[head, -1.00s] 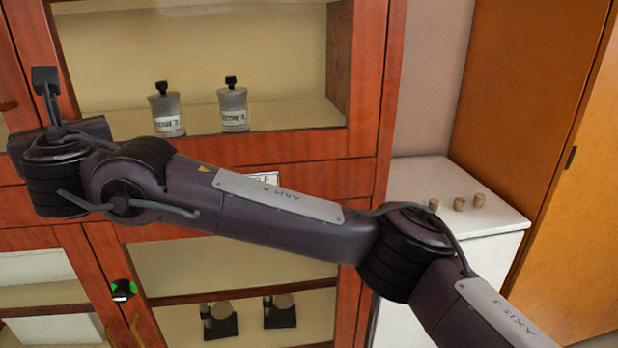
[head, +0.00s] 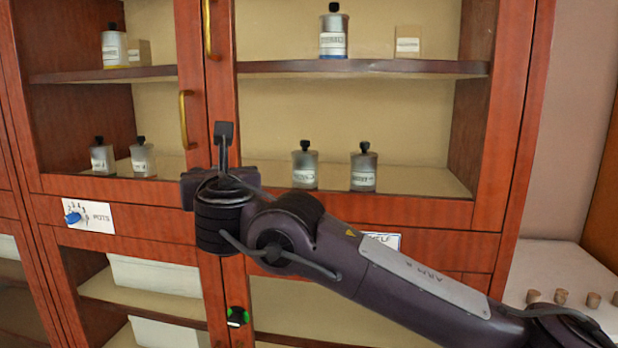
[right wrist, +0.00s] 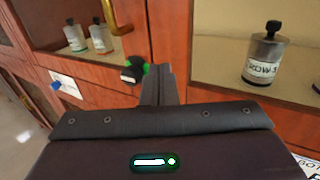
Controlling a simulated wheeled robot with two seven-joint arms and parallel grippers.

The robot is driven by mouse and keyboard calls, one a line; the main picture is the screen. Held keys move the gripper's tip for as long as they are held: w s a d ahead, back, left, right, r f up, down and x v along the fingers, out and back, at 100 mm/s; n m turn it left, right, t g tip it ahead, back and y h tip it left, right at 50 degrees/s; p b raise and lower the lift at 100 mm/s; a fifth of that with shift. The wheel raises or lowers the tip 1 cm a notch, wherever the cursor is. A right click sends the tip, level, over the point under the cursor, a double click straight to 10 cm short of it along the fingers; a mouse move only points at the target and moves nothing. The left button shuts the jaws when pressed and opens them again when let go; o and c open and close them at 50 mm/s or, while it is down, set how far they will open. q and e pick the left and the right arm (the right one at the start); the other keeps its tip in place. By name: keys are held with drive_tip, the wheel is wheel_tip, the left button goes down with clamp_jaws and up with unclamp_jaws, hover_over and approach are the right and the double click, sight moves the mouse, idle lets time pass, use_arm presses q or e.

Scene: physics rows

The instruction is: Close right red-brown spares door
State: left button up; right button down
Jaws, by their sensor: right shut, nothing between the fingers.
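The red-brown cabinet has upper doors with wide panes. The right upper door (head: 515,130) frames shelves with bottles and has a brass handle (head: 210,30) on its left stile. No label reading "spares" is legible, so I cannot tell which door bears that name. I also cannot tell whether this door stands slightly off its frame. My right gripper (head: 224,135) is shut and empty, pointing up in front of the meeting stiles. In the right wrist view its fingers (right wrist: 158,85) are together beside a black and green knob (right wrist: 133,70); contact is unclear. My left gripper is out of view.
Below, a lower door carries another black and green knob (head: 237,316). A POTS label (head: 88,216) with a blue dial is at left. A white counter (head: 550,265) with several small corks (head: 562,297) stands at right. My right arm crosses the lower right.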

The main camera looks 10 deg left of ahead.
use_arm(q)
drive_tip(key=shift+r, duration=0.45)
use_arm(e)
drive_tip(key=s, duration=1)
drive_tip(key=shift+a+f, duration=0.25)
drive_tip(key=shift+f, duration=0.05)
